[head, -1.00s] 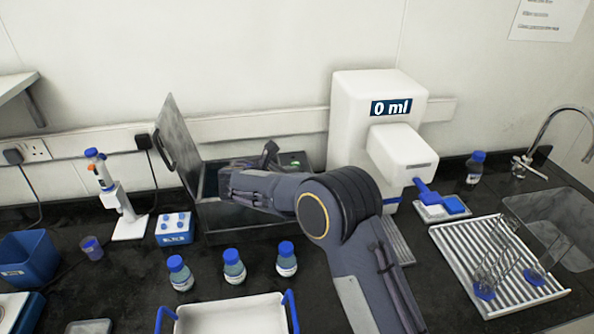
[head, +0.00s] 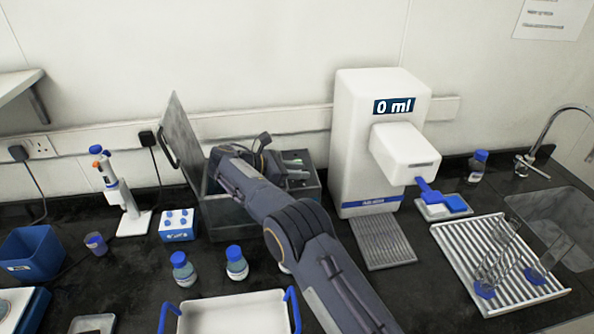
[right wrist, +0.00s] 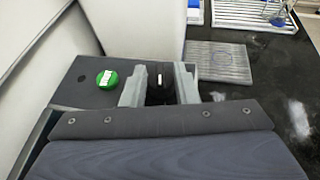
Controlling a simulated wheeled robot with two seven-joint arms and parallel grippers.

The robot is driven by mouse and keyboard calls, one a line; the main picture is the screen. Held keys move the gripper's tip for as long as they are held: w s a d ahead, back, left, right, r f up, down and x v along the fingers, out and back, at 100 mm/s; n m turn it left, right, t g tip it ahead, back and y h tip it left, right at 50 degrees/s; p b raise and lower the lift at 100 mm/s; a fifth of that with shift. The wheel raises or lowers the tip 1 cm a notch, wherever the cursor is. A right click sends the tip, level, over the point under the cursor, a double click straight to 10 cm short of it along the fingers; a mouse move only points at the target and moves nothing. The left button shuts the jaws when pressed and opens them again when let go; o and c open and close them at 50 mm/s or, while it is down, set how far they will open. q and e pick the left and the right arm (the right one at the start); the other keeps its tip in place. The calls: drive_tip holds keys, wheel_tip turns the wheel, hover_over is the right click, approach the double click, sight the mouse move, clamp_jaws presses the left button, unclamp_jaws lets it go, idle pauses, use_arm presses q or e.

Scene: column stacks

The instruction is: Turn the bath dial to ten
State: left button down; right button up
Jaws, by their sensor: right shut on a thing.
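The water bath (head: 226,216) stands at the back left of the counter in the head view, its lid (head: 184,130) raised. In the right wrist view its dark panel (right wrist: 75,92) carries a green button or switch (right wrist: 107,79) and a black dial (right wrist: 160,82) with a white mark. My right gripper (head: 293,166) is over the right end of the bath. In the right wrist view its two fingers (right wrist: 159,88) are on either side of the dial, shut on it. The dial's numbers cannot be read, and the arm hides the dial in the head view. My left gripper is not in view.
A white dispenser (head: 358,150) reading "0 ml" stands close right of the bath. Blue-capped bottles (head: 237,265) and a white tray (head: 230,315) are in front. A pipette stand (head: 128,212) and blue rack (head: 179,228) are left. A drying rack (head: 470,257) is right.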

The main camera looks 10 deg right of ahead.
drive_tip(key=o, duration=1)
drive_tip(key=shift+r, duration=0.35)
wheel_tip(320, 180, up, 2)
drive_tip(key=shift+r+b, duration=0.2)
drive_tip(key=shift+b, duration=0.1)
drive_tip(key=shift+s+a+r+b, duration=0.4)
drive_tip(key=shift+s+r+b, duration=0.5)
drive_tip(key=shift+s+r, duration=1.1)
drive_tip(key=shift+s+a+r+b, duration=0.45)
drive_tip(key=shift+s+r+b, duration=0.65)
drive_tip(key=shift+s, duration=1.5)
drive_tip(key=shift+s+a+r+b, duration=0.4)
drive_tip(key=shift+s+r+b, duration=0.3)
drive_tip(key=shift+s+r, duration=1.35)
